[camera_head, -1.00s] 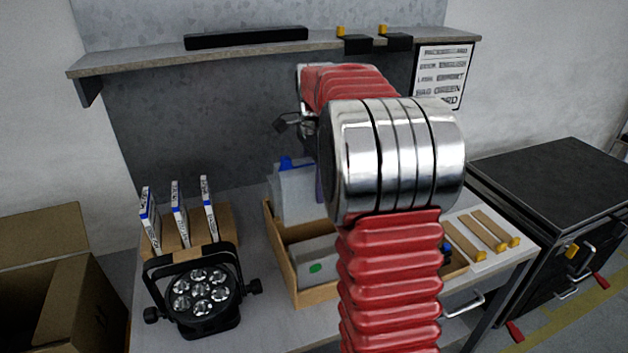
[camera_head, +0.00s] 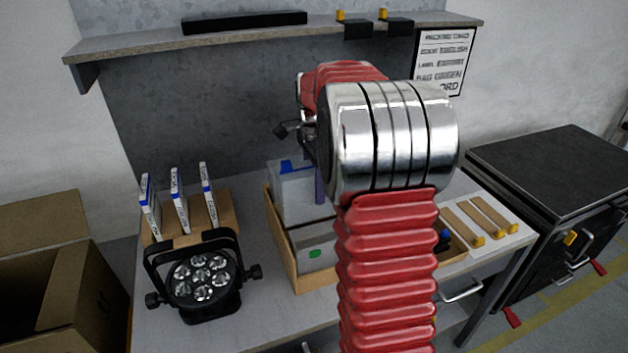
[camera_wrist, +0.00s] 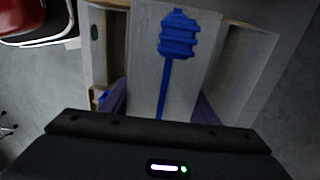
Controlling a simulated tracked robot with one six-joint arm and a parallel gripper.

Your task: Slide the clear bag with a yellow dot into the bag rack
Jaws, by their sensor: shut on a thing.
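My gripper (camera_head: 319,185) is mostly hidden behind my arm in the head view; one purple finger shows. It is shut on a pale clear bag (camera_head: 292,196) with a blue tab at its top. The bag stands upright at the back of an open cardboard rack (camera_head: 281,246), its lower part behind a divider. In the wrist view the held bag (camera_wrist: 144,60) shows a blue shape and stripe between the purple fingers. No yellow dot shows. Another clear bag with a green dot (camera_head: 334,250) sits in the rack's front compartment.
A black par can (camera_head: 205,285) stands left of the rack, before a wooden holder with several white booklets (camera_head: 180,200). A cardboard box (camera_head: 70,290) is at far left. A shelf (camera_head: 250,37) hangs above. Wooden strips (camera_head: 480,222) lie right; a black cabinet (camera_head: 555,170) stands beyond.

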